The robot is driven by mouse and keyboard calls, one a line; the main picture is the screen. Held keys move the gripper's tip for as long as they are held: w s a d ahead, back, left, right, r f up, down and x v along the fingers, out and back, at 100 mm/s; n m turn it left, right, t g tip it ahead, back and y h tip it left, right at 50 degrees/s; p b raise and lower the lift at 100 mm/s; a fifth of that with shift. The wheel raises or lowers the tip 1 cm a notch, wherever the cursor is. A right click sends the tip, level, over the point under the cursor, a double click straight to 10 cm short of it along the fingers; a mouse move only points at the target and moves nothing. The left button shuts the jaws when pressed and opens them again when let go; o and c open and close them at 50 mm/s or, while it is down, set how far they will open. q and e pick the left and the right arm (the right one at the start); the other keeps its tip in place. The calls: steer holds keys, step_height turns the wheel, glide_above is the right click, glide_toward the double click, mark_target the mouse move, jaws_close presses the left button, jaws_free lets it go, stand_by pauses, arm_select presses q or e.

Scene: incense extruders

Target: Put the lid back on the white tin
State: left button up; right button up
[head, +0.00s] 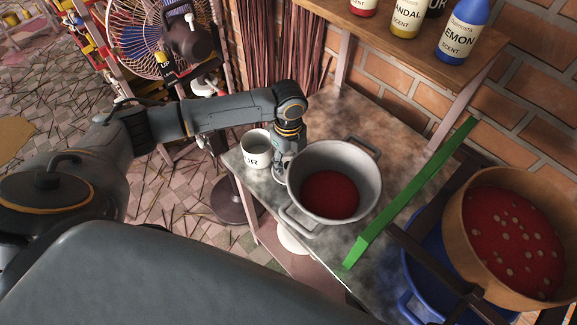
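The white tin (257,150) stands on the grey table near its left corner. It has dark lettering on its front and what looks like a handle on its left side. Its top looks open, with no lid seen on it. My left gripper (281,172) points down just right of the tin, between it and the pot. Its fingertips are small and dark, so I cannot tell whether they are open or hold anything. I cannot make out a lid on the table. My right gripper is not in view.
A two-handled pot (343,160) with red contents stands close right of my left gripper. A green bar (410,197) lies along the table. A brown bowl (462,245) of red material is at right. A shelf with bottles (462,30) is above. A white round object (290,240) shows below the table edge.

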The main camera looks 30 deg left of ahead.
arm_select(q)
steer(key=shift+f, duration=0.4)
steer(key=c, duration=0.8)
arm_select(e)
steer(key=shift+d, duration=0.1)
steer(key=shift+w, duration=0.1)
arm_select(q)
steer(key=shift+r, duration=0.15)
